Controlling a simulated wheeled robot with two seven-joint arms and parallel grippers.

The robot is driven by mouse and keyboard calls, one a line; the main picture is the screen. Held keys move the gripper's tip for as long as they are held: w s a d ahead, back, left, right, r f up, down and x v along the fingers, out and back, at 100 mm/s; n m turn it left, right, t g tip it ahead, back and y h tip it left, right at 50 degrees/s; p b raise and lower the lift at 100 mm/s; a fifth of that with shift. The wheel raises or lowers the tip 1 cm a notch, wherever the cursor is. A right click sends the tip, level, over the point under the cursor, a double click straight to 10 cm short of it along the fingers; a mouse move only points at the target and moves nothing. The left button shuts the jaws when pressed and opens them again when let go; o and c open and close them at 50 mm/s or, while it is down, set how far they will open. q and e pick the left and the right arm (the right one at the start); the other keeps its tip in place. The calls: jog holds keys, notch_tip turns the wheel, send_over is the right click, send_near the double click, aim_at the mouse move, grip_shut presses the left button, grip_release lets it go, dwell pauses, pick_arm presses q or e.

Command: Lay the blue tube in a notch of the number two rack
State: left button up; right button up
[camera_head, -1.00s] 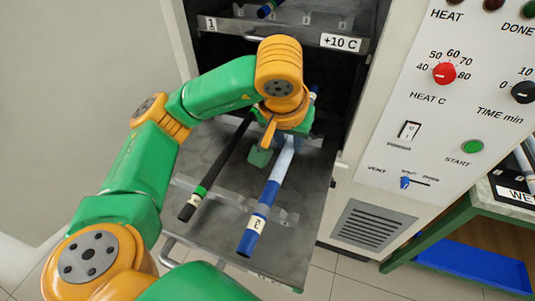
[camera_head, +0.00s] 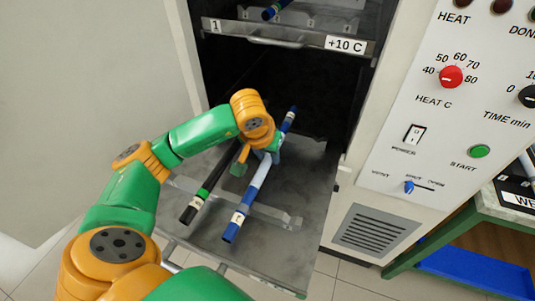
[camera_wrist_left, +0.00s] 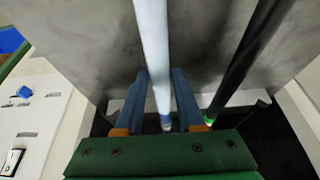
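The blue tube (camera_head: 239,218) has a pale middle and a white tag near its front end. It slopes across the notched front strip (camera_head: 276,215) of the pulled-out lower rack (camera_head: 300,240), right of a black tube. Whether it sits in a notch or just above one cannot be told. My left gripper (camera_head: 268,155) is over the tube's middle. In the left wrist view its two blue fingers (camera_wrist_left: 159,80) lie along both sides of the tube's pale part (camera_wrist_left: 152,40), with no clear gap at the tips. The rack's number is not visible. My right gripper is out of view.
The black tube (camera_head: 213,178) with a green band lies close on the left. The upper rack (camera_head: 280,37), marked 1 and +10 C, is above and further back, with a blue-ended tube (camera_head: 275,10). The control panel (camera_head: 450,120) stands to the right.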

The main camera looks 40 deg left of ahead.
pick_arm(q)
jog(key=shift+o, duration=1.1)
jog(key=shift+r, duration=0.1)
jog(key=shift+r, duration=0.25)
jog(key=p+v, duration=0.1)
jog(key=v, duration=1)
jog(key=shift+s+r, duration=0.2)
jog(key=shift+r, duration=0.1)
